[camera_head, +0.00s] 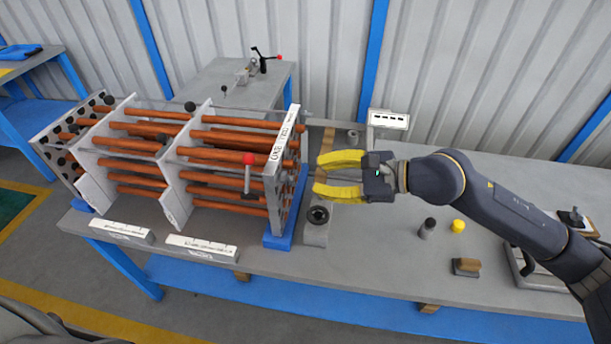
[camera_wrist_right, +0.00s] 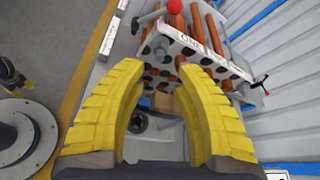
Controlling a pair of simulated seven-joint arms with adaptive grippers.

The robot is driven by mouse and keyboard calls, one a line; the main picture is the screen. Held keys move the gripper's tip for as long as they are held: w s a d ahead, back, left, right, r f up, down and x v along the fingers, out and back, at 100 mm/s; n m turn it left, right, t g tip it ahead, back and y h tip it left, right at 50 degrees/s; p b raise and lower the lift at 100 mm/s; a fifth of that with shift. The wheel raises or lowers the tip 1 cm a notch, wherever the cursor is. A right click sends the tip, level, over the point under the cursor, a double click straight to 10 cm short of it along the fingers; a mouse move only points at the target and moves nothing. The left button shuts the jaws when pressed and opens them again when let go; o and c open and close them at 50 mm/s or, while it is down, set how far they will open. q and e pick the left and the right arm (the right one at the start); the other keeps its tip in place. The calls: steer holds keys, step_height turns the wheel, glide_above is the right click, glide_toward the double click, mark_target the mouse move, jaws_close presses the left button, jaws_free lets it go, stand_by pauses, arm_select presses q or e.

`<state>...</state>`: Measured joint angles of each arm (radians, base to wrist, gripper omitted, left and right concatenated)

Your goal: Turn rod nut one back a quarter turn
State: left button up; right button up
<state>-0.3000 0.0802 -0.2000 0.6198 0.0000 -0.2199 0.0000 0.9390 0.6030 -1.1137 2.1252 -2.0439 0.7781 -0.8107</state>
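The flanged shell is a rack of orange-brown tubes (camera_head: 210,155) held by upright grey plates on the bench. Its labelled end plate (camera_head: 284,150) faces my right gripper (camera_head: 318,173). The gripper's yellow fingers are open and empty, with their tips a short way from the plate. In the right wrist view the end plate (camera_wrist_right: 212,55) lies beyond the spread fingertips (camera_wrist_right: 160,80). Grey rod ends with nuts show on it, one nut (camera_wrist_right: 162,45) near the red-knobbed lever (camera_wrist_right: 150,18). I cannot tell which is rod nut one.
A black-topped cylinder (camera_head: 428,228), a yellow piece (camera_head: 458,226) and a small block (camera_head: 466,266) lie right. A small sign (camera_head: 389,120) stands behind.

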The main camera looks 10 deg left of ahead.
steer(key=shift+v, duration=1.45)
